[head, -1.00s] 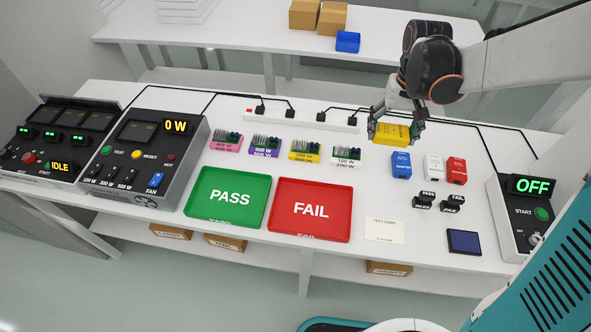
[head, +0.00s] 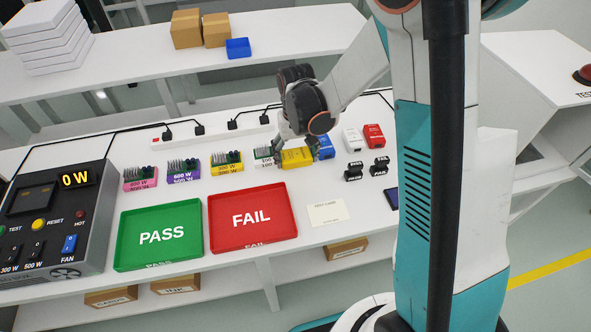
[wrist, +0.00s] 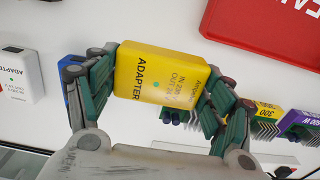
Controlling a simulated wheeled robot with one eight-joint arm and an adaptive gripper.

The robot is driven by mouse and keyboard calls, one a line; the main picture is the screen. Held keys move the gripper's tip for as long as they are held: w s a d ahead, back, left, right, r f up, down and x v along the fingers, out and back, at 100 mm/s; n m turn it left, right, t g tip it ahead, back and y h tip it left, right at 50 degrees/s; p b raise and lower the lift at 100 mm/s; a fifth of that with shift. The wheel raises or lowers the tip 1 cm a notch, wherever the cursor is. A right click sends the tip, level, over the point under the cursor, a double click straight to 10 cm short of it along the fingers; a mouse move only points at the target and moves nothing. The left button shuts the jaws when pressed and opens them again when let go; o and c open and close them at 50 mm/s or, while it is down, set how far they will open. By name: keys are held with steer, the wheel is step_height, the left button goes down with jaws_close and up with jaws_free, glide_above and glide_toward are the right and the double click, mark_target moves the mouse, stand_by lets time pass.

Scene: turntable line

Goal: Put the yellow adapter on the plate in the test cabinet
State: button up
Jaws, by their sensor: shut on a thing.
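My gripper (head: 297,153) is shut on the yellow adapter (head: 297,158) and holds it above the white bench, near the blue adapter. In the wrist view the yellow adapter (wrist: 158,75) sits between both fingers, its labelled face toward the camera. The blue adapter (head: 325,147) lies behind it to the right, partly covered by the gripper. The test cabinet with its plate cannot be made out for certain; a white unit (head: 545,65) with a red button and partly cut-off lettering stands at the far right.
A green PASS tray (head: 160,205) and a red FAIL tray (head: 252,190) lie on the bench. White (head: 352,140) and red (head: 374,136) adapters stand to the right. Several boards stand in a row to the left. A load tester (head: 55,215) stands at the left.

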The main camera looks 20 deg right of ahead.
mark_target(296, 174)
steer(key=shift+f+b, duration=0.75)
steer(key=shift+f, duration=1.95)
steer(key=shift+f, duration=0.2)
steer(key=o, duration=1.2)
steer(key=shift+r, duration=0.1)
